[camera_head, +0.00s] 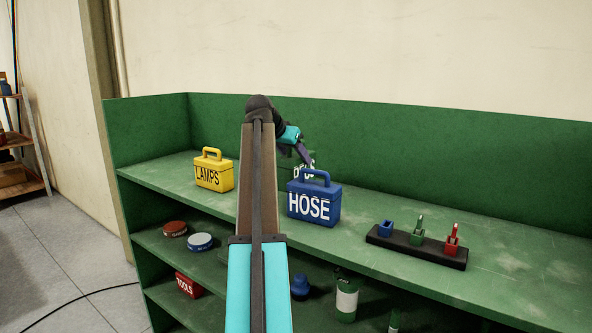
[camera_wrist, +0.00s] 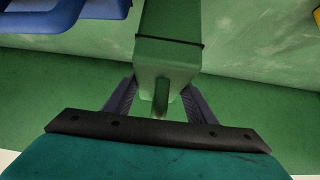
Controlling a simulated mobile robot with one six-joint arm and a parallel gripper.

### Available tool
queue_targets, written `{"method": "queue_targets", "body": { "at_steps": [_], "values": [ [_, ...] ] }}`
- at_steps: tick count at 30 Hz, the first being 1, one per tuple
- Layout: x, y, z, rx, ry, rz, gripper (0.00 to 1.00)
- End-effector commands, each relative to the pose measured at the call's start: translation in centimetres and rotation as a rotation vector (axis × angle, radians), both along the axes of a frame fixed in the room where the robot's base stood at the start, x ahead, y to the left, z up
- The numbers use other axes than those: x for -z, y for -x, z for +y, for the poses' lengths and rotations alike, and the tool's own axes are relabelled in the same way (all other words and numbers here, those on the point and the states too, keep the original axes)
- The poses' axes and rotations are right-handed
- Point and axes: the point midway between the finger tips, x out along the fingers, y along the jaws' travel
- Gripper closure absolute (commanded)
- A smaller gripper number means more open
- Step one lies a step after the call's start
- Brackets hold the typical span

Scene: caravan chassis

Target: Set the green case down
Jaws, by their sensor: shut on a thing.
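The green case (camera_head: 309,168) is mostly hidden behind the blue HOSE case in the head view; only a bit of green and white lettering shows. In the wrist view the green case (camera_wrist: 170,60) fills the upper middle, its handle between the two fingers. My gripper (camera_head: 304,155) is shut on that handle, over the green shelf unit's top (camera_head: 353,231). It also shows in the wrist view (camera_wrist: 160,98). Whether the case's bottom touches the shelf is hidden.
The blue HOSE case (camera_head: 314,205) stands just in front, and the yellow LAMPS case (camera_head: 213,174) stands to the left. A black holder (camera_head: 416,246) with small blue, green and red pieces lies to the right. The green back panel (camera_head: 420,150) rises behind.

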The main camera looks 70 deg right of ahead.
Motion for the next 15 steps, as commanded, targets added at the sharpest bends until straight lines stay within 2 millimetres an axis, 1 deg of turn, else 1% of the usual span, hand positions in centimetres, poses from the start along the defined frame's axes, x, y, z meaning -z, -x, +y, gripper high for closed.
{"method": "queue_targets", "body": {
  "at_steps": [2,5,15],
  "values": [
    [0.0,0.0,0.0,0.0,0.002,0.001,0.91],
    [0.4,0.0,0.1,0.0,0.001,0.0,0.91],
    [4.0,0.0,0.2,-0.001,0.0,0.001,0.91]
  ]
}}
